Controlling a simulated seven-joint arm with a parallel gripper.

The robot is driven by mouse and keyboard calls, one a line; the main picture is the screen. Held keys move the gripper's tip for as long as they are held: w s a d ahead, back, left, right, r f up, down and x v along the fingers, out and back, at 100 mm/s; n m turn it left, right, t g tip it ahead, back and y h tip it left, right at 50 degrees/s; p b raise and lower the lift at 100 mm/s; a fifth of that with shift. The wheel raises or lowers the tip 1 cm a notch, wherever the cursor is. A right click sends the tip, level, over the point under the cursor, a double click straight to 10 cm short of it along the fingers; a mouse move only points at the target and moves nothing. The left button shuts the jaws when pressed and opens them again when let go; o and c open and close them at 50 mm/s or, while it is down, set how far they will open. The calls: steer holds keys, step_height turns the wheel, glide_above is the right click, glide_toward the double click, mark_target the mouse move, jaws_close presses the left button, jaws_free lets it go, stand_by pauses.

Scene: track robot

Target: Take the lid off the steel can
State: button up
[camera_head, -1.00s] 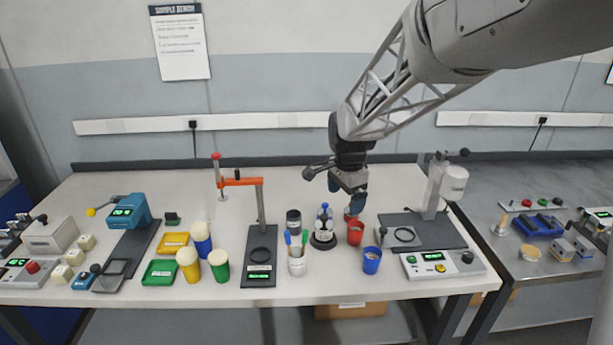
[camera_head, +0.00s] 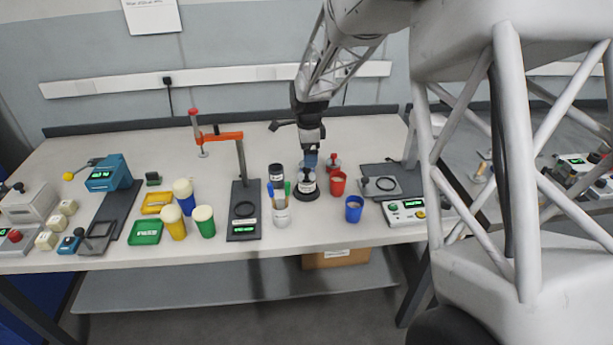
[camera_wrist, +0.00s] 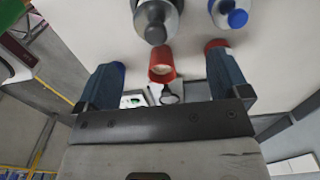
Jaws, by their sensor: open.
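The steel can is most likely the grey round vessel with a dark knob on top (camera_head: 307,186), standing on a black base on the bench. It also shows at the top edge of the wrist view (camera_wrist: 155,20), partly cut off, with the knob in place. My gripper (camera_head: 311,160) points down just behind and above it in the head view, and partly covers the space behind it. In the wrist view its two blue fingers (camera_wrist: 168,90) are wide apart with nothing held between them. The can lies beyond the fingertips, not between them.
A red cup (camera_head: 337,184) stands close right of the can, a blue cup (camera_head: 353,210) farther right. A pen holder (camera_head: 281,213) and dark-lidded jar (camera_head: 277,173) stand close left. A blue-topped vessel (camera_wrist: 235,15) shows beside the can.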

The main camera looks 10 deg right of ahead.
mark_target(309, 172)
steer(key=shift+f, duration=1.25)
steer(key=shift+f, duration=0.1)
steer(key=shift+s+f, duration=0.2)
steer(key=shift+f, duration=2.35)
steer(key=c, duration=1)
steer(key=shift+r, duration=0.1)
